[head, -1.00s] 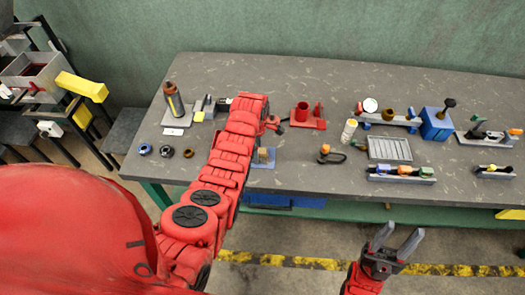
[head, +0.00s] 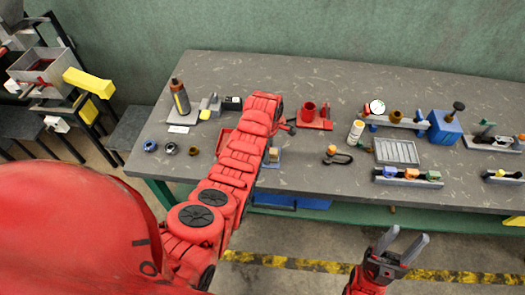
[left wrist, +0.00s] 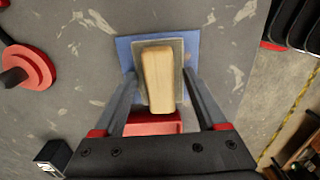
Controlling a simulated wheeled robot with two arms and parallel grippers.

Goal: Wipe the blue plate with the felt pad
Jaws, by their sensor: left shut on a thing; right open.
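The blue plate (left wrist: 127,45) lies on the grey table in the left wrist view; a sliver of it shows beside my left arm in the head view (head: 275,165). The felt pad, a grey square with a wooden block handle (left wrist: 157,78), is over the plate and hides most of it. My left gripper (left wrist: 160,75) has a finger on each side of the pad and is shut on it. I cannot tell whether the pad presses on the plate. In the head view my left arm hides the left fingertips. My right gripper (head: 411,234) is open and empty, in front of the table.
A red tray (left wrist: 155,125) lies close to the plate. A red stand with a cup (head: 314,118) is to the right of my left arm. A bottle (head: 180,98) and several rings (head: 171,149) are to the left. A ribbed grey tray (head: 397,152) is farther right.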

